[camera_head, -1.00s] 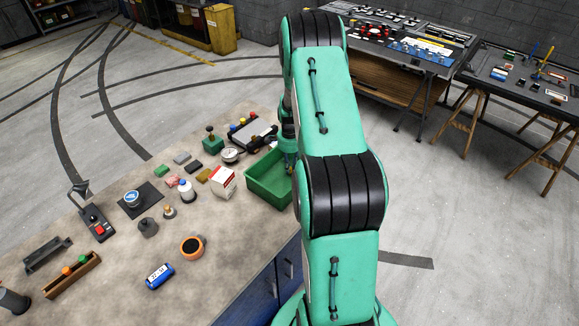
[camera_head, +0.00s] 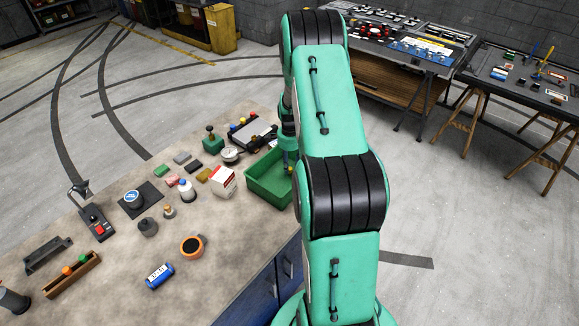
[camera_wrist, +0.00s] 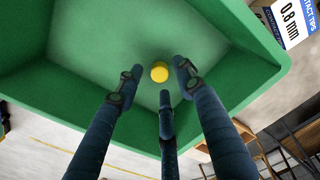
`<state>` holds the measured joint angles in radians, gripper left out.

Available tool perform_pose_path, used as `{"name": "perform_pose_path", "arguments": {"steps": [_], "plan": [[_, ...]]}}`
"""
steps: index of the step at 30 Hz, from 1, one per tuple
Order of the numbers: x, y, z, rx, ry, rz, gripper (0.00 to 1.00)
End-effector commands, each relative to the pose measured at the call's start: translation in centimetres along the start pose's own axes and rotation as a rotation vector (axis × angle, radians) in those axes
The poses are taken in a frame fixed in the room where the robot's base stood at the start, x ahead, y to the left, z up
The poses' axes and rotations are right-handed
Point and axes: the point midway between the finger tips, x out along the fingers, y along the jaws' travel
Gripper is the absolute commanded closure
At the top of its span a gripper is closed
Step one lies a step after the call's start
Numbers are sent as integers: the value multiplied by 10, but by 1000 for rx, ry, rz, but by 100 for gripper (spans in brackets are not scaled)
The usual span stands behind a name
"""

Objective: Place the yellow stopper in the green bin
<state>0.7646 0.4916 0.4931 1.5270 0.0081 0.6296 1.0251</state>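The green bin (camera_head: 263,190) stands at the right edge of the workbench. In the wrist view its inside (camera_wrist: 90,50) fills most of the picture. The yellow stopper (camera_wrist: 159,72) shows as a small round disc against the bin's floor, beyond and between my fingertips. My gripper (camera_wrist: 158,80) has three dark blue fingers, spread with gaps around the stopper; none visibly touches it.
Left of the bin stand a white and red box (camera_head: 223,181), a white-capped bottle (camera_head: 187,190) and several small blocks. An orange cup (camera_head: 192,246) and a blue can (camera_head: 159,276) are nearer the front. The bench between them is partly bare.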

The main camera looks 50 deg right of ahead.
Motion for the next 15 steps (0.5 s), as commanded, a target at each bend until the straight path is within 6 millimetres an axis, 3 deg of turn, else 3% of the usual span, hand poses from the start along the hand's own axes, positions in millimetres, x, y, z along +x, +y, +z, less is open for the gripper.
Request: {"name": "perform_pose_path", "arguments": {"steps": [15], "plan": [[-79, 0, 0, 0, 1, -1, 62]]}}
